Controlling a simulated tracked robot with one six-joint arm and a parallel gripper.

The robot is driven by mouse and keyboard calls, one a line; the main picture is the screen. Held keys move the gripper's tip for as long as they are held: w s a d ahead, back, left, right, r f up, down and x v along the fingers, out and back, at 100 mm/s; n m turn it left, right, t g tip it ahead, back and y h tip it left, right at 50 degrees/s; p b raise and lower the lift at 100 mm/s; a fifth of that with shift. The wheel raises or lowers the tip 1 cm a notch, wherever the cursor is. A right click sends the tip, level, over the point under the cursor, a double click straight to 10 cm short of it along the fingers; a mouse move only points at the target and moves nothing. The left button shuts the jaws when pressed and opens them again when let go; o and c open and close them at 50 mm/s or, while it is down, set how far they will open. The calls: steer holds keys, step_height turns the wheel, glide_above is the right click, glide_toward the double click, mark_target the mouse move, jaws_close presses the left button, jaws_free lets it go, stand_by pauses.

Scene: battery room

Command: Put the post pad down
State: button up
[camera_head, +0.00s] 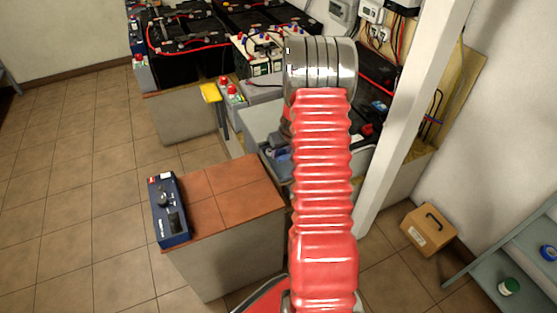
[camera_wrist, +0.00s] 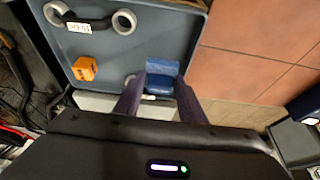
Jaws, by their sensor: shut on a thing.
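My gripper (camera_wrist: 161,82) shows in the wrist view with its two dark purple fingers shut on a small blue block, taken as the post pad (camera_wrist: 163,68). The pad sits between the fingertips, over the near right part of a grey tray (camera_wrist: 183,42). I cannot tell whether it touches the tray floor. In the head view my red arm hides the gripper. The tray (camera_head: 258,118) shows partly there, left of the arm, with something blue in it.
Batteries (camera_head: 180,45) stand behind; a white post (camera_head: 410,120) rises at right.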

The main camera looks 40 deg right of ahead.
mark_target(282, 156)
steer(key=shift+f, duration=1.9)
steer(key=o, duration=0.8)
steer(key=shift+r, duration=0.1)
steer(key=v, duration=1.2)
steer(key=shift+s, duration=0.1)
steer(key=shift+a, duration=0.1)
